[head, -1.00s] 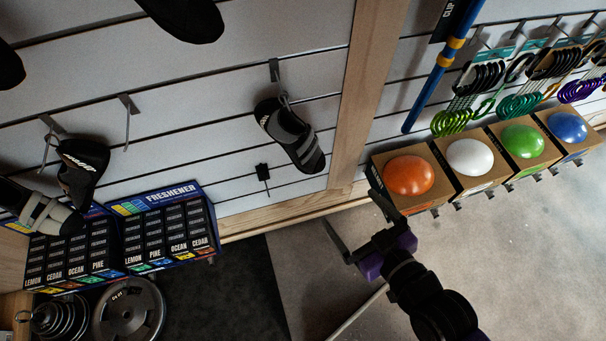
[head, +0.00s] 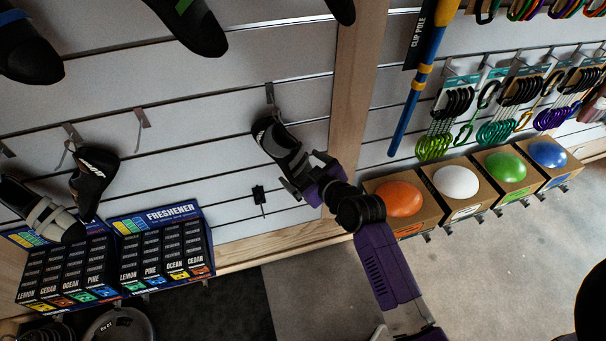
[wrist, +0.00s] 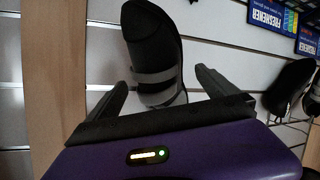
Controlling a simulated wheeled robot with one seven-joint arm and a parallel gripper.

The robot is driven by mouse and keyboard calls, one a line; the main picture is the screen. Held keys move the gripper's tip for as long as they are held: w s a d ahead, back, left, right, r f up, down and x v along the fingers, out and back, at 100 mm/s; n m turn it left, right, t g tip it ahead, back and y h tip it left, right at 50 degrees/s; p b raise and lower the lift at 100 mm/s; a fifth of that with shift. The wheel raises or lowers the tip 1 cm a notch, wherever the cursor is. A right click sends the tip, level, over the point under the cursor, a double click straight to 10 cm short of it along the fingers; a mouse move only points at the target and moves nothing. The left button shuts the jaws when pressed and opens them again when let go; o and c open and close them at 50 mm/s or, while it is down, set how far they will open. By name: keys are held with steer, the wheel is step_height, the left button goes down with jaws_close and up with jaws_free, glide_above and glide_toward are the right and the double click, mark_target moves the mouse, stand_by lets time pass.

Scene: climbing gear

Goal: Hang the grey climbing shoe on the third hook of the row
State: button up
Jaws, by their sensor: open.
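A dark climbing shoe with grey straps (head: 280,143) hangs toe down from a hook (head: 270,92) left of the wooden post. In the wrist view this shoe (wrist: 154,45) shows between the fingers. My gripper (head: 304,172) is open at the shoe's lower right, with one finger to each side in the wrist view (wrist: 163,84); I cannot tell whether they touch it. An empty hook (head: 140,118) sticks out further left in the same row. Left of it, a black shoe (head: 93,180) hangs on another hook (head: 72,132).
A shoe with pale straps (head: 42,210) hangs far left, above the freshener boxes (head: 160,245). More shoes (head: 195,25) hang above. A small black peg (head: 259,196) sits below the grey shoe. The wooden post (head: 352,100) and boxed balls (head: 405,200) stand right.

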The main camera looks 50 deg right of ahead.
mark_target(297, 163)
steer(key=shift+x, duration=3.15)
steer(key=shift+c, duration=0.5)
steer(key=shift+r, duration=0.1)
steer(key=c, duration=1.6)
steer(key=shift+s+a+r+p, duration=0.1)
steer(key=shift+s+r+p, duration=0.05)
steer(key=shift+r+p, duration=0.55)
steer(key=shift+s, duration=0.15)
steer(key=shift+s+a+r+p, duration=0.1)
steer(key=shift+s+a+p, duration=0.3)
steer(key=shift+s, duration=0.3)
steer(key=shift+s+a+p, duration=0.15)
steer(key=shift+s+a, duration=0.4)
steer(key=shift+s, duration=0.1)
steer(key=shift+s+a+p, duration=0.15)
steer(key=shift+s+a, duration=0.35)
steer(key=shift+s, duration=0.2)
steer(key=shift+s+a+p, duration=0.15)
steer(key=shift+s+a, duration=0.35)
steer(key=shift+s, duration=0.2)
